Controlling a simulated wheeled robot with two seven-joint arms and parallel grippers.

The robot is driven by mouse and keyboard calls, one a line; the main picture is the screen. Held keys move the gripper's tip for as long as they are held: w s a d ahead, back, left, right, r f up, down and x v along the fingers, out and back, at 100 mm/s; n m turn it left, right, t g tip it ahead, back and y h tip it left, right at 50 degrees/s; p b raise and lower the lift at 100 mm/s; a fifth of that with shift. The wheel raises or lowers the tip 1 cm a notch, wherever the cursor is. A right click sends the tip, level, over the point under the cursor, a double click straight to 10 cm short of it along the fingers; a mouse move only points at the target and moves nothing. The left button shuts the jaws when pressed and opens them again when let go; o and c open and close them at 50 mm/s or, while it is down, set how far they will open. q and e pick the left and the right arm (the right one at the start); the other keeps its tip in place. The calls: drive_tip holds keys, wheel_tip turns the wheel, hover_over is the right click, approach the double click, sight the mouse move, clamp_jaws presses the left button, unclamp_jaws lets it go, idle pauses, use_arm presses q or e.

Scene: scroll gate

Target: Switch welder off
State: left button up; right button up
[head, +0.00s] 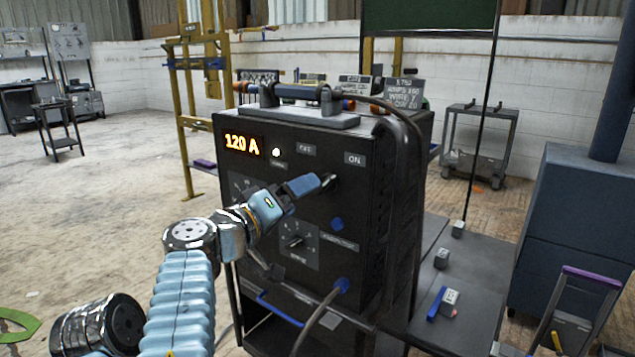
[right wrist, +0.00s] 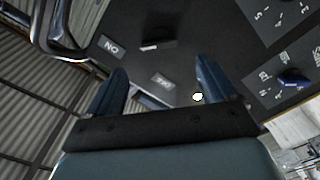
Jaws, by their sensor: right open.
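The welder (head: 395,220) is a black box with a lit orange "120 A" display (head: 242,145) and a lit white lamp (head: 276,152), which also shows in the right wrist view (right wrist: 197,96). The OFF label (head: 306,149) and ON label (head: 354,158) sit above a dark switch (right wrist: 157,44). My right gripper (head: 318,182) is at the panel just below these labels. In the right wrist view its open fingers (right wrist: 162,68) stand either side of the OFF label, with the switch just beyond the tips. Contact cannot be told. My left gripper is not in view.
Lower dials (head: 296,241), a blue connector (head: 342,285) and a cable (head: 318,318) are on the welder's front. A dark table (head: 480,265) with small blocks stands to the right. The floor at left is mostly clear.

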sight(326, 185)
drive_tip(key=x, duration=0.7)
drive_tip(key=shift+w+p, duration=0.2)
drive_tip(key=shift+p, duration=0.2)
drive_tip(key=shift+d, duration=0.15)
drive_tip(key=c, duration=1.1)
drive_tip(key=shift+o, duration=0.2)
